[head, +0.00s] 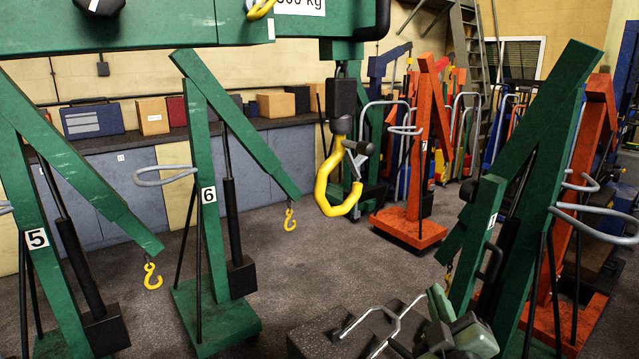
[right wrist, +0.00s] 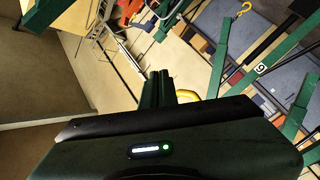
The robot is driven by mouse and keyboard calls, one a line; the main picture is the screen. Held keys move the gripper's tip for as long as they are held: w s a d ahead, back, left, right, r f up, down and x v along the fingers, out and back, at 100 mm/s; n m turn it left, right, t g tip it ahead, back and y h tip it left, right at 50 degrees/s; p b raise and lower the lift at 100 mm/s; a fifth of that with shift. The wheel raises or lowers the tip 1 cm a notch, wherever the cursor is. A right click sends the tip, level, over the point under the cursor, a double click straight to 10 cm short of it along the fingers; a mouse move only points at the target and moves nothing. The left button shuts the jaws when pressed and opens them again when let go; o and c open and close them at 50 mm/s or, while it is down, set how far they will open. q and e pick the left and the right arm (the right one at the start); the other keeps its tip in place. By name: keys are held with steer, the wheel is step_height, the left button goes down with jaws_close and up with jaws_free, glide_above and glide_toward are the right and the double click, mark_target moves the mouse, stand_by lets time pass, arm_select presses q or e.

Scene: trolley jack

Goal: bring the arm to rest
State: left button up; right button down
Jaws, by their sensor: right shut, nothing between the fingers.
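My right gripper (head: 440,302) shows at the lower right of the head view, low in front of a green crane. Its green fingers are shut with nothing between them. In the right wrist view the dark green fingers of the gripper (right wrist: 157,88) stand together behind the black wrist housing. A big yellow hook (head: 330,190) with a grey latch hangs from the green overhead beam (head: 150,25); it is apart from my right gripper. A bit of yellow also shows just past the fingers in the wrist view. My left gripper is not in view.
Green cranes numbered 5 (head: 30,230) and 6 (head: 200,200) stand at left, and an orange crane (head: 420,190) behind. A green crane (head: 535,210) stands close at right. A dark block with metal handles (head: 335,330) is at the front. Bare floor (head: 310,265) lies between.

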steer(key=s+d+f+m+g, duration=0.1)
steer(key=s+f+m+g, duration=0.2)
steer(key=s+f+g, duration=0.55)
steer(key=s+d+f+m+g, duration=0.1)
steer(key=s+f+m+g, duration=0.15)
steer(key=s+f, duration=1.1)
steer(key=s+a+f+m+g+y, duration=0.15)
steer(key=s+f+g, duration=0.25)
steer(key=s+f, duration=0.45)
step_height(320, 180, down, 27)
steer(key=g, duration=0.1)
steer(key=s+d+f+g, duration=0.1)
steer(key=s+d+f, duration=0.2)
steer(key=s+f, duration=1.2)
steer(key=shift+s+f+n+g, duration=0.3)
steer(key=shift+s+n, duration=0.1)
steer(key=shift+s, duration=0.5)
